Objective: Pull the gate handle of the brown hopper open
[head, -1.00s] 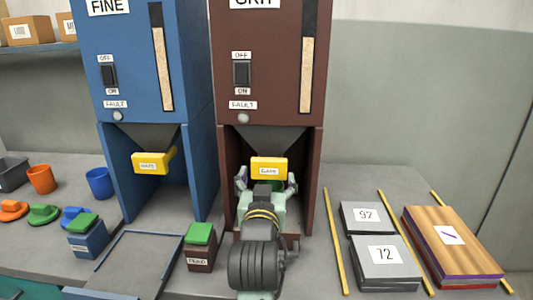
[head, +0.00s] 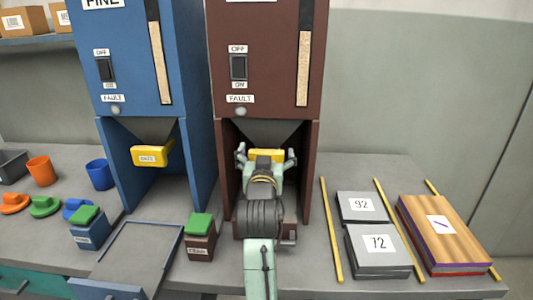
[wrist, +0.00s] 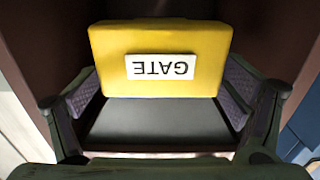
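The brown hopper (head: 268,75) stands in the middle of the head view, with a dark recess under its body. Its yellow gate handle (head: 267,154) sits in that recess, below the funnel. In the wrist view the gate handle (wrist: 160,45) fills the upper middle, with its GATE label upside down. My gripper (head: 266,156) is at the handle with its fingers spread apart. In the wrist view the finger pads of my gripper (wrist: 160,95) stand to the left and right of the handle, with a small gap showing at each side. My arm hides the lower recess.
A blue hopper (head: 140,60) with its own yellow gate handle (head: 151,156) stands to the left. A brown box with a green top (head: 199,225) stands left of my arm. Grey plates (head: 378,250), yellow strips (head: 331,230) and a wooden stack (head: 445,230) lie to the right.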

